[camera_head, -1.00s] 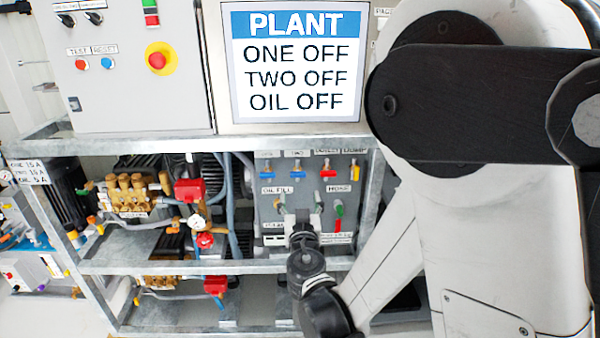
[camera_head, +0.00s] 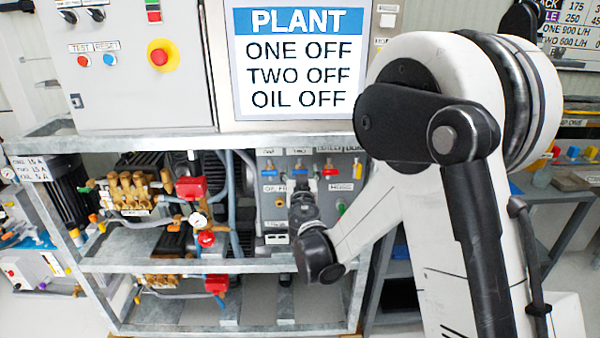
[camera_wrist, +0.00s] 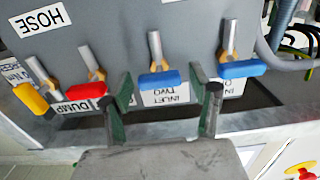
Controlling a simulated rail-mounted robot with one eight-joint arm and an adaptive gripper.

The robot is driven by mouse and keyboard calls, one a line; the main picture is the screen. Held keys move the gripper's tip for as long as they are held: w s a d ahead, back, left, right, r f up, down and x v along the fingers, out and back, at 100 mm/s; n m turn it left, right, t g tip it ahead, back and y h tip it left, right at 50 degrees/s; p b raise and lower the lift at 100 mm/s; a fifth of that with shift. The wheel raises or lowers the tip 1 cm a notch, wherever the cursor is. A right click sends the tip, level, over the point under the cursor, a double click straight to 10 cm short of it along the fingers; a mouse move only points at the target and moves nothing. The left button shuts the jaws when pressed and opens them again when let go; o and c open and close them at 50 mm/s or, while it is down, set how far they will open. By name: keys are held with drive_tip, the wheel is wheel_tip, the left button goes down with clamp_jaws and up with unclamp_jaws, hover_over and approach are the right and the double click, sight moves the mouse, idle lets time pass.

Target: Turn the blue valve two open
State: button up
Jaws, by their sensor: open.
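The blue valve two handle (camera_wrist: 162,79) is at the middle of the wrist view, on a brass body with a grey pipe, above a label reading INLET TWO. It lies crosswise to its pipe. My gripper (camera_wrist: 163,95) is open, with one finger on each side of this handle and no clear contact seen. A second blue handle (camera_wrist: 243,68) is to the right in the wrist view, beside my right-hand finger.
A red dump handle (camera_wrist: 86,91) and a yellow handle (camera_wrist: 31,98) are left of valve two in the wrist view. The PLANT screen (camera_head: 300,60) reads ONE OFF, TWO OFF, OIL OFF. A metal frame shelf (camera_head: 200,265) runs below the valve panel.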

drive_tip(key=c, duration=1.2)
drive_tip(key=shift+n, duration=0.4)
drive_tip(key=n+b, duration=0.2)
drive_tip(key=n, duration=0.1)
drive_tip(key=shift+a+f+n, duration=0.1)
drive_tip(key=shift+a+n, duration=0.05)
drive_tip(key=shift+n, duration=0.15)
drive_tip(key=n+b, duration=0.1)
drive_tip(key=n, duration=0.3)
drive_tip(key=shift+a+n, duration=0.1)
drive_tip(key=shift+n, duration=0.2)
drive_tip(key=n+b, duration=0.1)
drive_tip(key=n, duration=0.3)
drive_tip(key=shift+f+n, duration=0.1)
drive_tip(key=shift+n, duration=0.2)
drive_tip(key=shift+f+n+b, duration=0.1)
drive_tip(key=shift+n+b, duration=0.55)
drive_tip(key=shift+n, duration=1.55)
